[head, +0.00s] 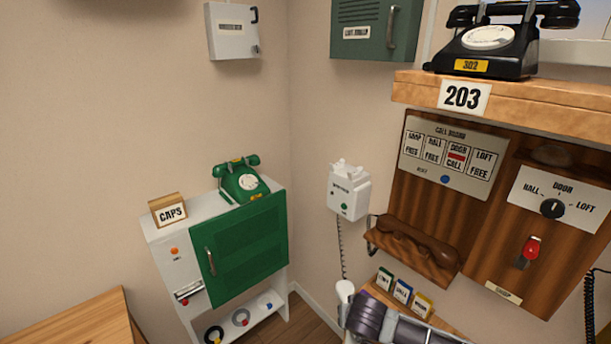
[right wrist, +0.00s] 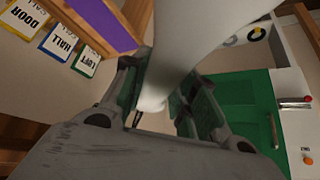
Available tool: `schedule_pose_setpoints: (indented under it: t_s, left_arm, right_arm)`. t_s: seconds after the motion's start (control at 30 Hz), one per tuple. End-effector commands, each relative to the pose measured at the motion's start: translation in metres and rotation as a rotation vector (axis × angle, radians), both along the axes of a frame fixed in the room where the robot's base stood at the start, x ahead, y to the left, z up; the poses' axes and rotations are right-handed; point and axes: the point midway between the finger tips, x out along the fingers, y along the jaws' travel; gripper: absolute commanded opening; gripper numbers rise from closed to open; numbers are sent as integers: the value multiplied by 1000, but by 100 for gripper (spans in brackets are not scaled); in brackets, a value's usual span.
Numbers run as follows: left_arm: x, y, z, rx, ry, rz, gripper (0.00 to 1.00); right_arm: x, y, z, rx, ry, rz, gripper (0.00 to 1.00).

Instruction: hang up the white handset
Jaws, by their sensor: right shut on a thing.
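The white handset (head: 345,289) shows at the bottom of the head view, below the white wall phone (head: 348,196). A coiled cord (head: 340,248) hangs from the phone down to it. The white prongs (head: 347,171) on top of the phone hold no handset. In the right wrist view the handset (right wrist: 200,30) runs between the fingers of my right gripper (right wrist: 158,95), which is shut on it. In the head view my right arm partly hides the handset's lower part. My left gripper is in neither view.
Right of the phone, a wooden call board (head: 447,155) carries a brown handset on a ledge (head: 410,255). Small labelled cards (head: 402,291) stand below. A white cabinet with a green door (head: 248,255) and a green phone (head: 240,181) stands left. Wall around the white phone is bare.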

Motion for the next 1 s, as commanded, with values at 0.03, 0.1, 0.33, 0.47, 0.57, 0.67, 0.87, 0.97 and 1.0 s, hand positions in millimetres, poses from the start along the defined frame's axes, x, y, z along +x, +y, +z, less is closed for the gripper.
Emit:
schedule_pose_setpoints:
  t_s: [0.03,0.1,0.33,0.47,0.57,0.67,0.87,0.97,1.0]
  left_arm:
    - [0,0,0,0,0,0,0]
    - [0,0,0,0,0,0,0]
    - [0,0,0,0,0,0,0]
    - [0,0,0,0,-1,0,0]
    - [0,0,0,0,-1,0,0]
    - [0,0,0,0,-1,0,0]
    - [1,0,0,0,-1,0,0]
    - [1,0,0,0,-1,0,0]
    - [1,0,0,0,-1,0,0]
  right_arm:
    - [3,0,7,2,-5,12,0]
    - [4,0,13,3,-6,29,0]
    - [11,-7,43,1,-8,64,0]
    - [12,-18,60,0,-6,68,0]
    - [14,-31,72,-1,-6,65,0]
    - [16,-47,83,-2,-6,56,0]
    - [23,-78,91,-2,-3,24,0]
    - [25,-87,92,0,-5,14,0]
    - [25,-89,93,0,-5,12,0]
